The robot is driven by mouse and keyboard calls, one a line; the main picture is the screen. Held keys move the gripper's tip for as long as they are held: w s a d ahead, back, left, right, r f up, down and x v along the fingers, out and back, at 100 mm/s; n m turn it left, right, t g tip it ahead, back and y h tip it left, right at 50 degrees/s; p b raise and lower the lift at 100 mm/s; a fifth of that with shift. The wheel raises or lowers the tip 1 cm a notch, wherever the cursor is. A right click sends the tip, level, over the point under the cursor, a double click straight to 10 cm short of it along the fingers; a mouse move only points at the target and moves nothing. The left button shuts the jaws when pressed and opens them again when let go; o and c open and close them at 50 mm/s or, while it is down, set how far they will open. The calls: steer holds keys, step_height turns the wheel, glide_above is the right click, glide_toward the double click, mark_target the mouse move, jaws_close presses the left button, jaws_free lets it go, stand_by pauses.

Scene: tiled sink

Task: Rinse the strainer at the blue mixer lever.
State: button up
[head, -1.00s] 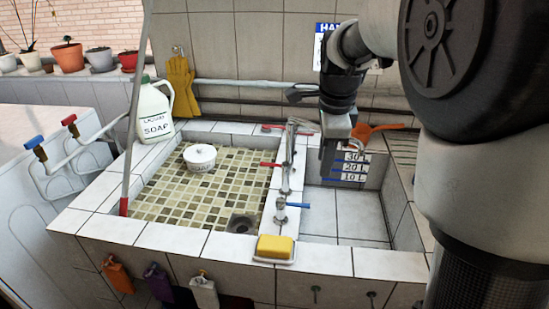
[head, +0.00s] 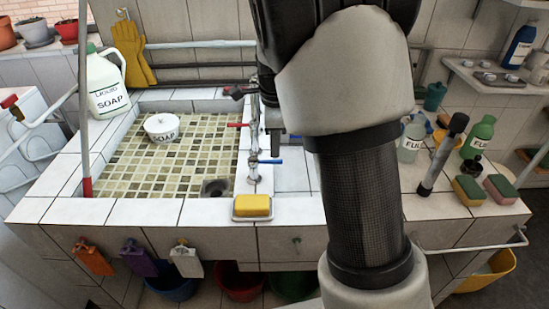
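The blue mixer lever (head: 270,161) sticks out to the right from a low metal tap on the tiled divider between the two basins. My gripper (head: 277,143) hangs over the right basin, just behind the blue lever in the head view. My own arm hides most of it, and its fingers cannot be made out clearly. I cannot identify the strainer; my arm covers much of the right basin. A dark grey piece (head: 237,92) shows left of my wrist, by the tap column, and I cannot tell what it belongs to.
The left basin (head: 125,165) holds a white soap tub (head: 162,127). A yellow sponge (head: 253,205) lies on the front ledge. A soap jug (head: 105,85) stands at the back left. Bottles (head: 478,137) and sponges (head: 468,190) stand on the right counter.

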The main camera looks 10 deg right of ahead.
mark_target(275, 162)
steer(key=f, duration=0.3)
steer(key=w+f+b, duration=0.1)
steer(key=f, duration=0.1)
steer(key=shift+w+d+f, duration=0.1)
steer(key=shift+f, duration=0.3)
jaws_close()
